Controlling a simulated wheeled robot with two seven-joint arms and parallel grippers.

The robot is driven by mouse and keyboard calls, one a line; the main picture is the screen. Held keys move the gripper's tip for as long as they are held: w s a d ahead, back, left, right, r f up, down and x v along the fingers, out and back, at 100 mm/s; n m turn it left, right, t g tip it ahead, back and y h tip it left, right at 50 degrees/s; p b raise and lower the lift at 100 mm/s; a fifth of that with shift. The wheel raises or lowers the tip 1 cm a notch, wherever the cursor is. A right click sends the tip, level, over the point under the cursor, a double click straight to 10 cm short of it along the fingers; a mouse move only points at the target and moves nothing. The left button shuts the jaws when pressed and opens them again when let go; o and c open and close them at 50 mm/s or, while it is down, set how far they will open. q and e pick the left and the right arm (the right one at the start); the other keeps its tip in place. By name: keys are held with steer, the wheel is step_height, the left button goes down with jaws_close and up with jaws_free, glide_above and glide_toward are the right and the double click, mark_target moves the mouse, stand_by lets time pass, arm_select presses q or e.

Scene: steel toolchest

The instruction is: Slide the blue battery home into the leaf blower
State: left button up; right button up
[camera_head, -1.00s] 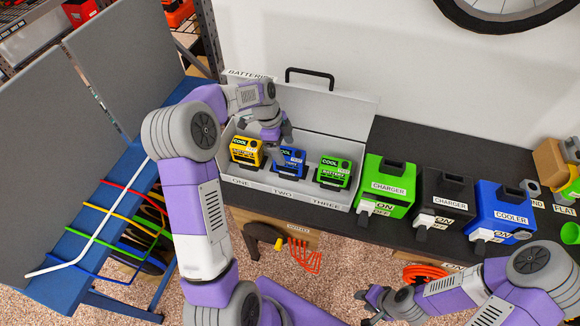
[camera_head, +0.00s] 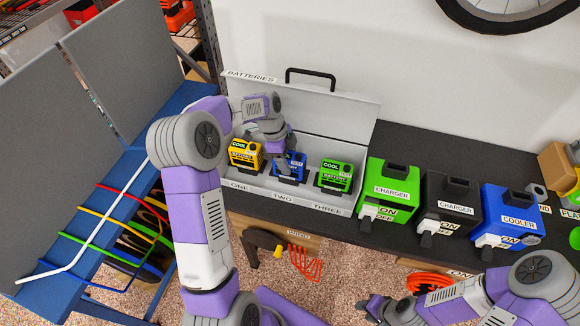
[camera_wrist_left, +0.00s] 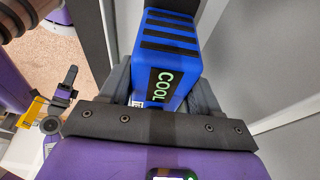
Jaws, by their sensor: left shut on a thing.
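The blue battery (camera_head: 291,166) stands in the middle slot, marked TWO, of the open batteries case (camera_head: 343,204). My left gripper (camera_head: 284,160) reaches down onto it from above and hides part of it. In the left wrist view, the blue battery (camera_wrist_left: 167,62) with its green COOL label lies between the two fingers, and the left gripper (camera_wrist_left: 165,90) is shut on it. My right gripper (camera_head: 372,308) is empty and low at the front, with its fingers apart. I cannot make out the leaf blower in these views.
A yellow battery (camera_head: 245,154) and a green battery (camera_head: 335,175) stand on either side of the blue one. A green charger (camera_head: 390,190), black charger (camera_head: 449,203) and blue cooler (camera_head: 508,214) stand to the right on the dark bench. The case's raised lid (camera_head: 320,105) is behind.

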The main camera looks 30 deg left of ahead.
arm_select(q)
steer(key=c, duration=0.3)
steer(key=shift+r+p, duration=0.55)
steer(key=shift+r, duration=0.25)
steer(key=shift+r+p, duration=1.45)
steer(key=shift+r, duration=0.6)
steer(key=shift+r, duration=0.1)
